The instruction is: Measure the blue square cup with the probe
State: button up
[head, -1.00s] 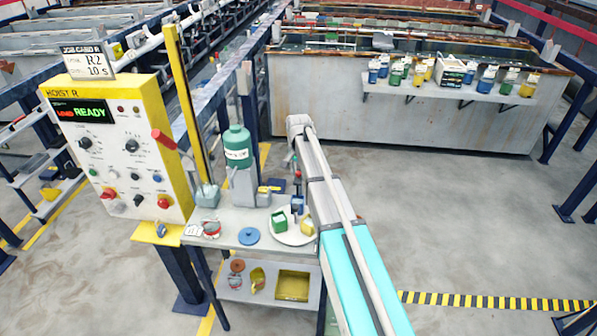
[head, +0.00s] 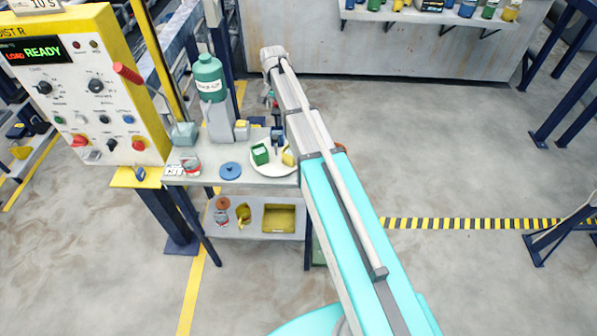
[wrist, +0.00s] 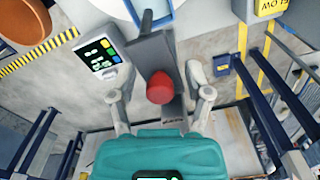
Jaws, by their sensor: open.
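In the head view the blue square cup (head: 277,134) stands on a round white plate (head: 270,171) at the right of a small bench, with a green cup (head: 260,155) and a yellow cup (head: 289,157). At the top of the wrist view a blue rim (wrist: 152,14) shows over a white surface, probably this cup. A red-topped piece (wrist: 160,88), probably the probe's handle, stands by a dark grey holder (wrist: 150,50). My gripper (wrist: 154,84) is open, its fingers either side of the red top and apart from it. The head view mostly hides my gripper.
A small white meter (wrist: 103,52) with a lit screen is beside the holder. The bench also holds a green bottle (head: 209,80) and a blue disc (head: 230,170). A yellow control panel (head: 85,90) stands at left. Open floor lies right of my arm.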

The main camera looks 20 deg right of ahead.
jog(key=shift+f+b, duration=1.05)
jog(key=shift+f, duration=0.3)
notch_tip(320, 180, up, 14)
jog(key=p, duration=1.4)
jog(key=shift+r, duration=0.15)
jog(key=s+f+n+b, duration=0.2)
jog(key=s+f+b, duration=0.2)
jog(key=s, duration=0.5)
jog(key=s+f+n+b, duration=0.2)
jog(key=s+f+b, duration=0.2)
jog(key=s, duration=0.6)
jog(key=s+f+n+b, duration=0.3)
jog(key=s+f+b, duration=0.1)
jog(key=s, duration=0.6)
jog(key=shift+s+f, duration=0.15)
jog(key=shift+f, duration=0.2)
jog(key=shift+a, duration=0.1)
